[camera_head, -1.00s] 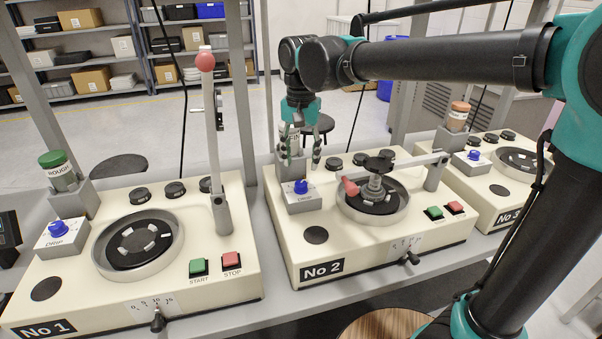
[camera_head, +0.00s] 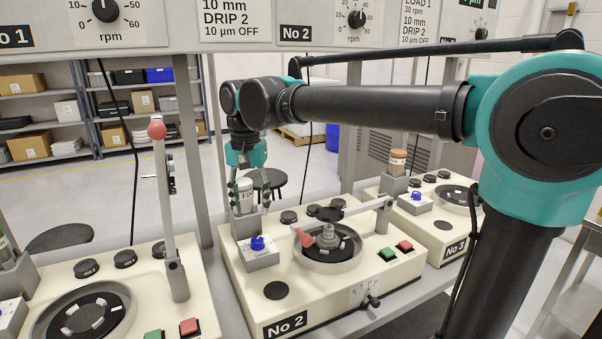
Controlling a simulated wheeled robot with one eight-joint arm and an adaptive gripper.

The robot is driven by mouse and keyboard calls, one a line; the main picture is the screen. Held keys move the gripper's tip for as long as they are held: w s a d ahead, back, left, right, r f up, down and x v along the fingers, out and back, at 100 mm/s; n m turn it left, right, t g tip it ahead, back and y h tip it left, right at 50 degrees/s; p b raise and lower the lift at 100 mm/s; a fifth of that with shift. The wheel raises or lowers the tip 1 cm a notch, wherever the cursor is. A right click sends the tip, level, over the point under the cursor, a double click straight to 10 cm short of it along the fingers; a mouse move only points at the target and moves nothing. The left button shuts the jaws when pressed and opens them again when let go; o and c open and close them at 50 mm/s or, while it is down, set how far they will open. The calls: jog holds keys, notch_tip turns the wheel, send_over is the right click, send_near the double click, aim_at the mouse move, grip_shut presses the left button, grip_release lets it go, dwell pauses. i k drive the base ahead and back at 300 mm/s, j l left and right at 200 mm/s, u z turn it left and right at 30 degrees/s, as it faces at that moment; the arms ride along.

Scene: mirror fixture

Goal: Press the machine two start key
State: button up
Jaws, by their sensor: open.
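Machine two (camera_head: 245,301), labelled No 2, stands in the middle of the bench. Its green start key (camera_head: 387,254) is on the right of its top, left of the red stop key (camera_head: 405,246). A round plate (camera_head: 343,264) with a grey and black fixture and a red-ended handle (camera_head: 304,238) sits left of the keys. My gripper (camera_head: 249,208) points down at the back left of machine two, open, its fingers on either side of a white bottle (camera_head: 246,197). I cannot tell whether they touch it. The start key is well apart from my gripper and unobstructed.
A drip box with a blue knob (camera_head: 257,243) stands in front of the bottle. A swing arm (camera_head: 384,216) reaches over the plate. Machine one's raised lever (camera_head: 164,200) stands at left. Machine three (camera_head: 453,239) is at right. A dial panel (camera_head: 250,25) spans the top.

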aim_at(386, 252)
jog(key=k, duration=0.9)
